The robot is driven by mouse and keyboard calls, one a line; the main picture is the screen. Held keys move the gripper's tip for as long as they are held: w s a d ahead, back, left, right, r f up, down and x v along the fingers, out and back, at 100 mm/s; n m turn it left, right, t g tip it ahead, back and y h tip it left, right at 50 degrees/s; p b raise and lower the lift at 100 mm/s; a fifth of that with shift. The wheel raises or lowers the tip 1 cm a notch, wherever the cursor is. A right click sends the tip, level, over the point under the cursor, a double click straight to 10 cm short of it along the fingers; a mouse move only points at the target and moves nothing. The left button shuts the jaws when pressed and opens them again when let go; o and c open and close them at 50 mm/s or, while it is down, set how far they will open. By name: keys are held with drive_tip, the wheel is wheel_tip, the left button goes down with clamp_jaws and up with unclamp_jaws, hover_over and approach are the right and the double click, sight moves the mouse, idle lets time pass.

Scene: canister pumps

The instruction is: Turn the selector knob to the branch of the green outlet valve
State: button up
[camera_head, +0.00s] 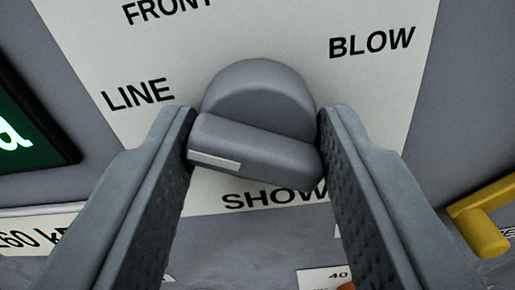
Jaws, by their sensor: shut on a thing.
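The selector knob (258,138) is a grey round base with a raised grip bar, in the middle of the view on a pale plate. My gripper (255,148) has its two fingers against the bar's left and right ends, shut on it. The bar slants slightly, its left end higher than its right. A white mark lies on the bar's left half. Around the knob are the labels FRONT (167,8), LINE (138,94), BLOW (372,42) and one starting SHOW (273,197), partly hidden by the right finger. No green valve is visible.
A dark-framed green panel with white lettering (22,135) is at the left edge. A yellow bar (485,220) sticks out at the right edge.

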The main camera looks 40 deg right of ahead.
drive_tip(key=m, duration=0.4)
drive_tip(key=shift+m, duration=0.3)
drive_tip(key=m, duration=0.3)
drive_tip(key=shift+m, duration=0.3)
drive_tip(key=m, duration=0.4)
drive_tip(key=shift+f+m, duration=0.1)
drive_tip(key=shift+m, duration=1.6)
drive_tip(key=o, duration=0.9)
drive_tip(key=shift+o, duration=0.2)
drive_tip(key=v, duration=1.7)
drive_tip(key=shift+a, duration=0.2)
